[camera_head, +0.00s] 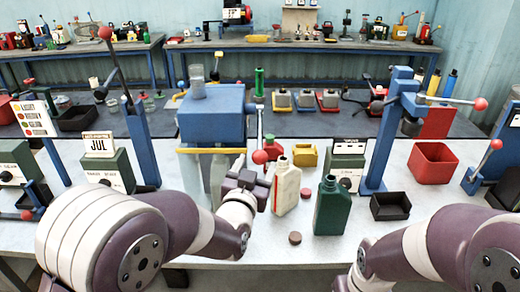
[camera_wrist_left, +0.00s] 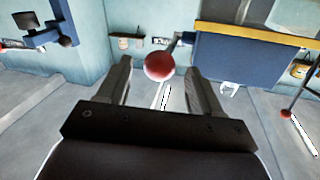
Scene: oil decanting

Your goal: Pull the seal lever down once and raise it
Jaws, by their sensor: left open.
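A lever with a red ball knob (camera_head: 260,157) is at the right side of a blue boxy machine (camera_head: 212,115). Its thin rod runs from the machine to the knob, which is at the rod's near, lower end in the head view. My left gripper (camera_head: 247,181) is just below the knob, fingers apart. In the left wrist view the red knob (camera_wrist_left: 158,66) appears between the two open fingers (camera_wrist_left: 158,75); I cannot tell whether either touches it. Several red-knobbed levers are in view, and no label names the seal lever. My right gripper is out of view.
A cream bottle (camera_head: 285,188) and a green bottle (camera_head: 332,206) stand close right of my left gripper. A brown cap (camera_head: 295,238) lies in front. A blue post (camera_head: 385,145) with a red-knobbed lever (camera_head: 480,104) stands right, beside a red bin (camera_head: 433,164).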

